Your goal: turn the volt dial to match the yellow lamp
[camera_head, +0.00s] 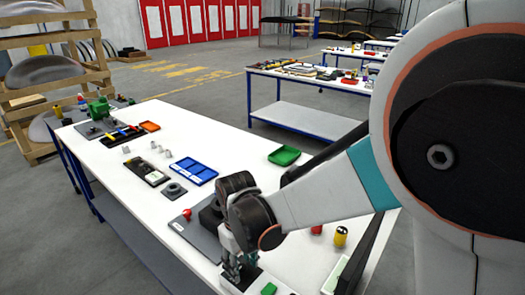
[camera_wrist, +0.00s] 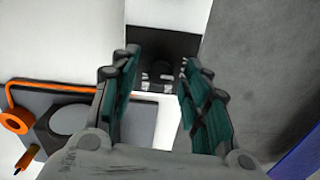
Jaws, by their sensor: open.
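Beyond the fingertips is a black panel (camera_wrist: 150,46) with small white markings. A dark round shape on it (camera_wrist: 187,68), perhaps the volt dial, lies near the right fingertip and is partly hidden. I cannot read the markings or tell where the dial points. No lit yellow lamp can be made out in either view.
A grey plate (camera_head: 196,236) with a red part lies beside my gripper. In the wrist view an orange cable and ring (camera_wrist: 15,121) lie at left. A blue tray (camera_head: 194,172), a green tray (camera_head: 284,155) and a yellow cylinder (camera_head: 340,237) stand on the table. Floor shows past its edge.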

